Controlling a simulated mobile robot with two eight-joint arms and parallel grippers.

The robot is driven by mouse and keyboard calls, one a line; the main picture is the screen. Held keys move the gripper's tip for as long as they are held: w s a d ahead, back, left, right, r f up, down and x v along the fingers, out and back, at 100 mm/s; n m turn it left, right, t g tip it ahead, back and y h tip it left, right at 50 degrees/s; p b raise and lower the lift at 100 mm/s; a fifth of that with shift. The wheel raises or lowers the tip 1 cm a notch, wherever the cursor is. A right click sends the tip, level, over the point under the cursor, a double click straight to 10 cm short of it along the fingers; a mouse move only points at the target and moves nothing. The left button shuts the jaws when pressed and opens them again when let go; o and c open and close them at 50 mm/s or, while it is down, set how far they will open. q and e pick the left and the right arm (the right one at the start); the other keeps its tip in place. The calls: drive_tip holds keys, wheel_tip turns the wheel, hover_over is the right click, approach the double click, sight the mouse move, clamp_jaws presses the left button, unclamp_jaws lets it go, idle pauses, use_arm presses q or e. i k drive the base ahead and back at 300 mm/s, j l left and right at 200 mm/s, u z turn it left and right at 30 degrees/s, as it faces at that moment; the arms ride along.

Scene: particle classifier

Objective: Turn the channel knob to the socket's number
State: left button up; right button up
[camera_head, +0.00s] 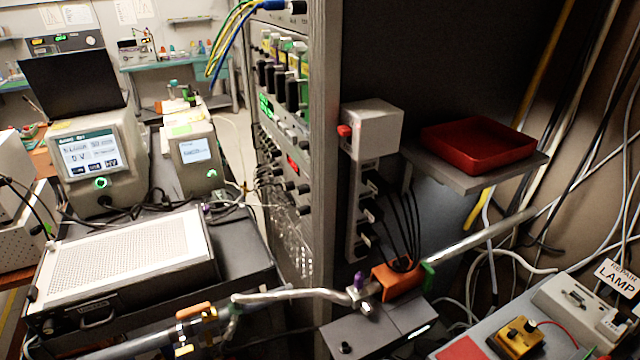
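Neither of my grippers shows in the head view. A grey instrument rack (323,150) stands in the middle, its front turned left and seen at a steep angle. Several small dark knobs (304,188) sit on its lower panels; their markings are too small to read. Colored cables (232,38) run into the rack's upper front. I cannot tell which knob is the channel knob or read any socket number. A bench unit (88,158) at left shows "0 V" above a green-ringed knob (101,183).
A second display unit (194,158) stands beside it. A metal pipe (475,238) with an orange block (398,283) crosses the lower front. A red tray (478,146) lies on a shelf at right. Loose cables hang at right. A yellow box (515,338) is at bottom right.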

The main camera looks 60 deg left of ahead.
sight(289, 185)
drive_tip(key=u, duration=2.35)
drive_tip(key=i+j, duration=0.1)
drive_tip(key=j, duration=0.55)
drive_tip(key=i+j, duration=0.15)
drive_tip(key=j, duration=0.15)
